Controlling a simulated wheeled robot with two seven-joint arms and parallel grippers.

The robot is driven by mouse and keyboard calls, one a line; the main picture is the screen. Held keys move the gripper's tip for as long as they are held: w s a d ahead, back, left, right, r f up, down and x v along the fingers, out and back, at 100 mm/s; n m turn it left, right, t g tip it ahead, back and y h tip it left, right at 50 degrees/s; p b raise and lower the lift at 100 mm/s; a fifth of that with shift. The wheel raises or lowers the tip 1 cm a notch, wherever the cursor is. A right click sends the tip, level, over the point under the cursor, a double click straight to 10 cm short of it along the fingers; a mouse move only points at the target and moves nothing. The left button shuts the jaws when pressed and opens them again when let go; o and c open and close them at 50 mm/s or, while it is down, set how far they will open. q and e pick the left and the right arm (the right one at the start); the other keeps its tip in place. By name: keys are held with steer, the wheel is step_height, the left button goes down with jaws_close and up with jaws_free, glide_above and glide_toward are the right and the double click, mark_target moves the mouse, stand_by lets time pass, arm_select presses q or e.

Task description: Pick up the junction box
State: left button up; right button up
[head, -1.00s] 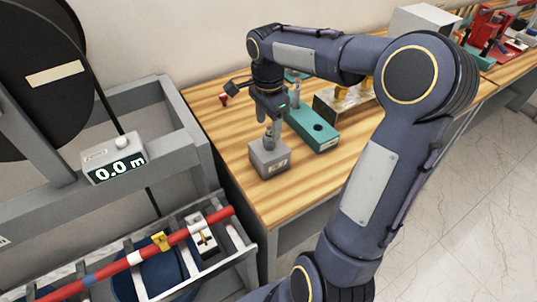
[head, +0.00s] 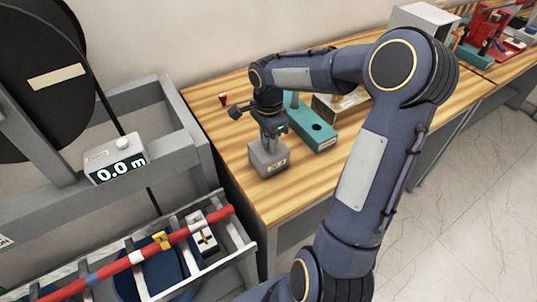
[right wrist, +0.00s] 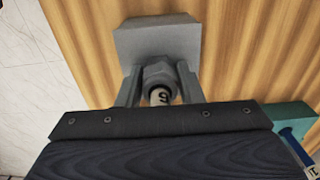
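The junction box appears to be the small grey block (head: 268,160) with a label on its front, standing upright near the left front of the wooden bench. In the right wrist view its grey body (right wrist: 158,38) shows beyond the fingers, with a hex-shaped fitting (right wrist: 159,74) on top. My right gripper (head: 270,140) points down over the box. Its two fingers (right wrist: 159,90) stand on either side of the fitting, very close to it; whether they press on it I cannot tell. My left gripper is not in view.
A metal box (head: 335,105) and a small red item (head: 224,98) are also on the bench (head: 305,190). A grey frame with a 0.0 m display (head: 115,160) stands at the left.

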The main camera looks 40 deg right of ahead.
jaws_close()
steer(key=shift+r, duration=0.15)
